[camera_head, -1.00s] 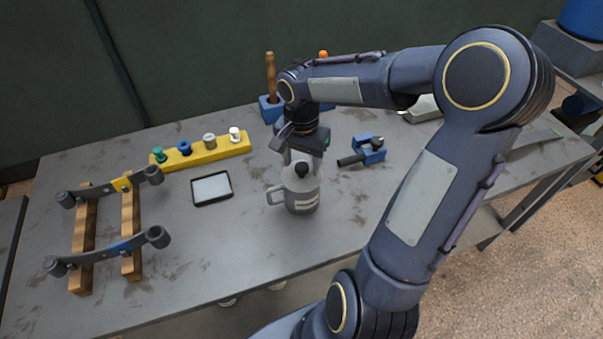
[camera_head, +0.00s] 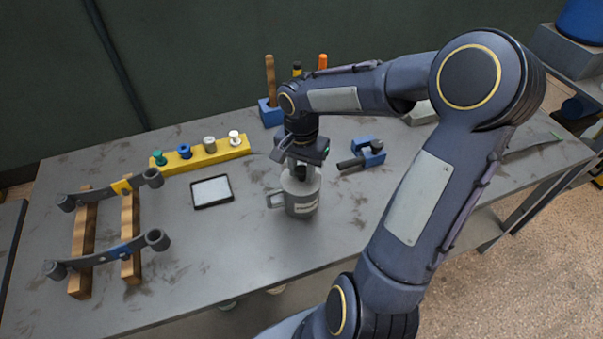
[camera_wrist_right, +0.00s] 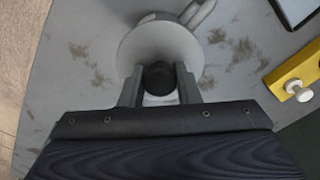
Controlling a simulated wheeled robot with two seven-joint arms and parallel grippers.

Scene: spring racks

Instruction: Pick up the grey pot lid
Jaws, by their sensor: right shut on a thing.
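The grey pot (camera_head: 301,204) with a side handle and a pale label stands upright on the table. Its grey lid (camera_head: 289,183) sits on top and has a black knob (camera_wrist_right: 158,78). My right gripper (camera_head: 301,172) reaches down from above onto the lid. In the right wrist view the two fingers (camera_wrist_right: 158,86) stand on either side of the black knob and are shut on it. The lid still looks seated on the pot. My left gripper is not in view.
A framed pale panel (camera_head: 212,191) lies left of the pot. A yellow rack with several coloured knobs (camera_head: 203,157) is behind it. A blue clamp-like block (camera_head: 369,152) is to the right. Two wooden bars with grey springs (camera_head: 83,245) lie at the left. The table front is clear.

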